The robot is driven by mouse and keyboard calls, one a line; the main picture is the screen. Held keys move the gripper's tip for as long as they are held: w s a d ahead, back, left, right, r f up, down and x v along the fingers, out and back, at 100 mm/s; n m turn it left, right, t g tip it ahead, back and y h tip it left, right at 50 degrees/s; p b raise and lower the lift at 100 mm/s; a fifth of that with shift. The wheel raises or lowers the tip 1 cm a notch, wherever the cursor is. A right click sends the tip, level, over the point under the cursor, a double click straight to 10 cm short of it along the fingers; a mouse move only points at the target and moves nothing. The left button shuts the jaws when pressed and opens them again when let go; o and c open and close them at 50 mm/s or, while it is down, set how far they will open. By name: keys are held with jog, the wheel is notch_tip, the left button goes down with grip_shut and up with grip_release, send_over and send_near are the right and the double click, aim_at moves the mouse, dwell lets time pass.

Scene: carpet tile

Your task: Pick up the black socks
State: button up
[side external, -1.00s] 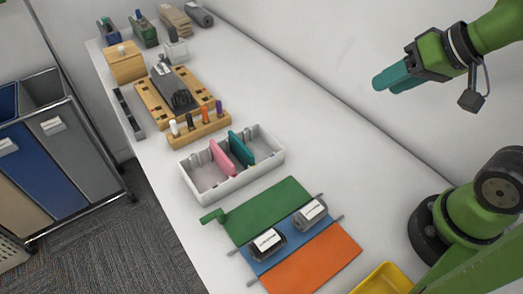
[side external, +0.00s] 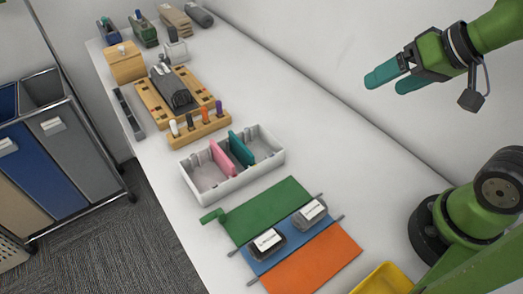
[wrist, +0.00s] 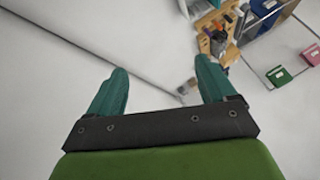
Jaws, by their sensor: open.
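My gripper (side external: 384,86), with teal fingers, is open and empty. It is raised in the air at the upper right of the side view, well away from the laid-out objects. A black bundle with a white label (side external: 266,241), which may be the black socks, lies on the blue band of a striped mat. A greyer labelled bundle (side external: 311,213) lies to its upper right on the same band. The label text is too small to read. I cannot make out either bundle in the wrist view.
The mat has green (side external: 268,208) and orange (side external: 318,262) bands. A white divided box (side external: 224,188) and a marker rack (side external: 199,133) stand beyond it. A yellow tray (side external: 384,280) is at the lower front. The table strip beside the wall is clear.

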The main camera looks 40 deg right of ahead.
jog(key=shift+o, duration=1.1)
jog(key=shift+a, duration=0.1)
